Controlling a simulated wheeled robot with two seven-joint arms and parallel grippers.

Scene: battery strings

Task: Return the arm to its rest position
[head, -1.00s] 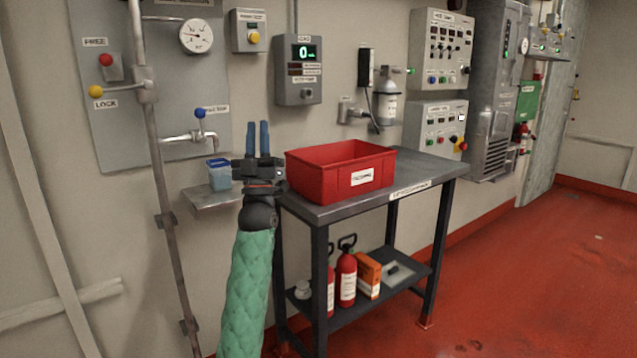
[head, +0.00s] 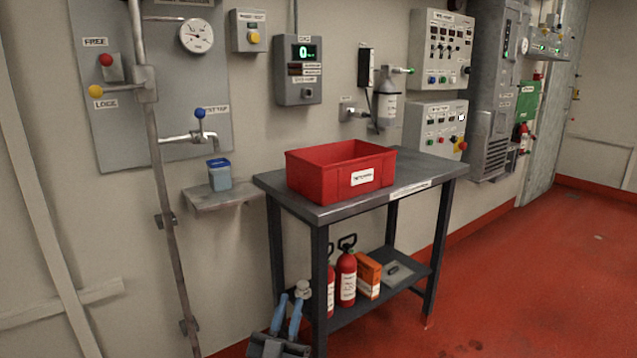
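My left gripper (head: 291,300) is at the bottom of the head view, with its two blue fingers pointing up. The fingers stand apart with nothing between them. It is low, in front of the left end of the table's lower shelf and below the wall shelf. The rest of the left arm is out of the picture below. My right gripper is not in view.
A grey table (head: 410,184) holds a red bin (head: 320,175). Fire extinguishers (head: 346,277) and an orange box (head: 368,275) stand on its lower shelf. A blue-lidded container (head: 220,176) sits on a wall shelf (head: 215,198). The red floor (head: 530,270) at right is clear.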

